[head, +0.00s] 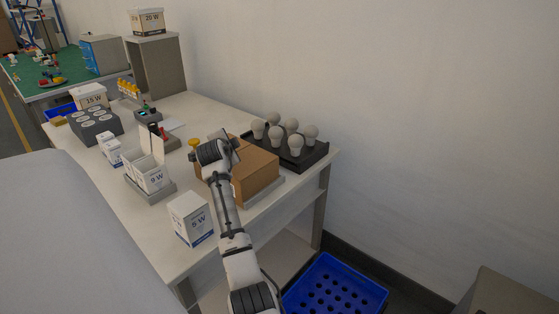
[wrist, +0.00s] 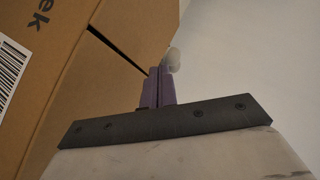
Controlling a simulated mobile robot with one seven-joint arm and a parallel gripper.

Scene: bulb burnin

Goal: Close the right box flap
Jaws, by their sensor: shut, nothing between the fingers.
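A brown cardboard box (head: 256,172) stands on a grey base near the right end of the table. In the wrist view its cardboard (wrist: 85,70) fills the left side, with dark print, part of a barcode and a dark slanting gap between two panels. Which panel is the right flap, and how far it is open, I cannot tell. My gripper (wrist: 158,88) is shut and empty, its purple fingertips in front of the cardboard near its right edge; contact is unclear. In the head view my arm hides part of the box's left side, and the fingertips are hard to make out.
A black tray (head: 314,158) of several white bulbs stands behind the box by the wall. An open white 9 W box (head: 150,178) and a closed 5 W box (head: 191,219) stand left of my arm. A blue crate (head: 335,287) is on the floor.

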